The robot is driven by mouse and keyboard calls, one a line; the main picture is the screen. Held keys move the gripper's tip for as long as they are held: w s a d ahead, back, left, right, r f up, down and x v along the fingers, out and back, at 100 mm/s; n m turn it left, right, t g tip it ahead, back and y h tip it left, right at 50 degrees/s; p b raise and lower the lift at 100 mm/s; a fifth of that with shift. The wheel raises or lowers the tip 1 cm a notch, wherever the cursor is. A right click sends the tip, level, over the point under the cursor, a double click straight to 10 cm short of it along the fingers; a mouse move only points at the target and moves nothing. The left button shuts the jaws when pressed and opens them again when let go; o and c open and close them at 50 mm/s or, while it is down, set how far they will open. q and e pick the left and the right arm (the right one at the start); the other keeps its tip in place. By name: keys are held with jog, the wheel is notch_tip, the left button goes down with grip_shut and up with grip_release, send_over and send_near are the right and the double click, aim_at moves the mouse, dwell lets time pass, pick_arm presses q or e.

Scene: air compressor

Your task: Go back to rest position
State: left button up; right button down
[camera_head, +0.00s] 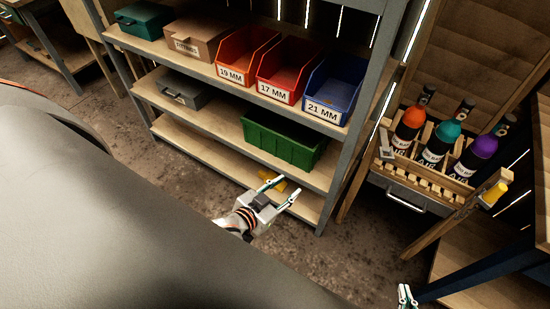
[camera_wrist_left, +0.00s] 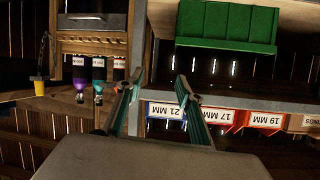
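My left gripper (camera_head: 278,189) is in front of the lower shelves in the head view, its two fingers spread apart. In the left wrist view the fingers (camera_wrist_left: 158,86) also stand apart with nothing held between them. A yellow patch (camera_head: 281,186) shows at the fingers in the head view; I cannot tell what it belongs to. My right gripper (camera_head: 406,294) shows only in part at the bottom edge of the head view. Its fingertips look close together, but the view is too small and cut off to tell whether it is open.
Bottles, including a teal one (camera_head: 440,140), stand in a wooden rack at right. Bare floor (camera_head: 345,240) lies between.

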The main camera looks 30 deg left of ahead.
pick_arm(q)
jog(key=s+f+m+g+h, duration=0.1)
jog(key=s+f+g, duration=0.1)
jog(key=s+f, duration=0.4)
jog(key=s, duration=0.3)
jog(key=shift+d+f+g, duration=0.2)
jog(key=shift+d+g, duration=0.1)
jog(key=shift+d, duration=0.1)
dwell(0.4)
